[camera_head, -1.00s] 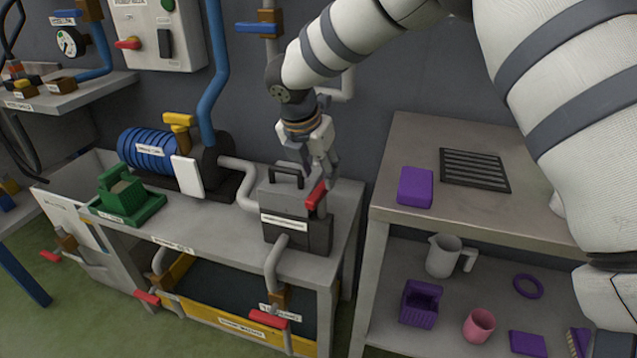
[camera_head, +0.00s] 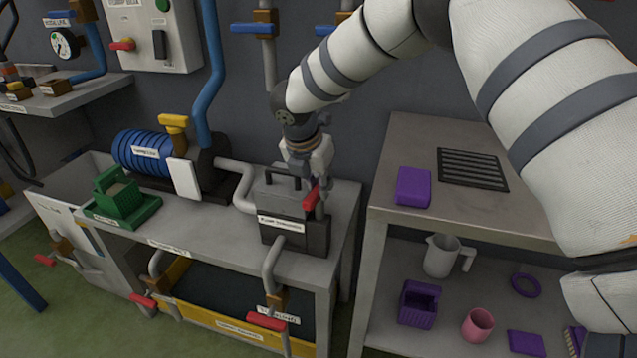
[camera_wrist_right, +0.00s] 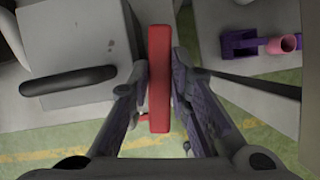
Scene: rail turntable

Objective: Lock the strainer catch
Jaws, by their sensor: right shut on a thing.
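The strainer (camera_head: 285,232) is a dark grey box with a lid, a black top handle and a white label, standing at the right end of the grey bench. Its catch has a red handle (camera_head: 311,198) on the box's right side, standing roughly upright. My right gripper (camera_head: 318,192) reaches down from above and is shut on the red handle. In the right wrist view the red handle (camera_wrist_right: 159,78) lies between the two fingers, and the black lid handle (camera_wrist_right: 68,80) is to the left. The fingertips are partly hidden in the head view. My left gripper is out of view.
A green block (camera_head: 122,200) and a blue pump (camera_head: 150,152) stand left on the bench (camera_head: 200,235). Pipes with a red lever (camera_head: 267,320) run below the strainer. A separate shelf (camera_head: 395,150) at right holds purple items and a jug (camera_head: 442,255).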

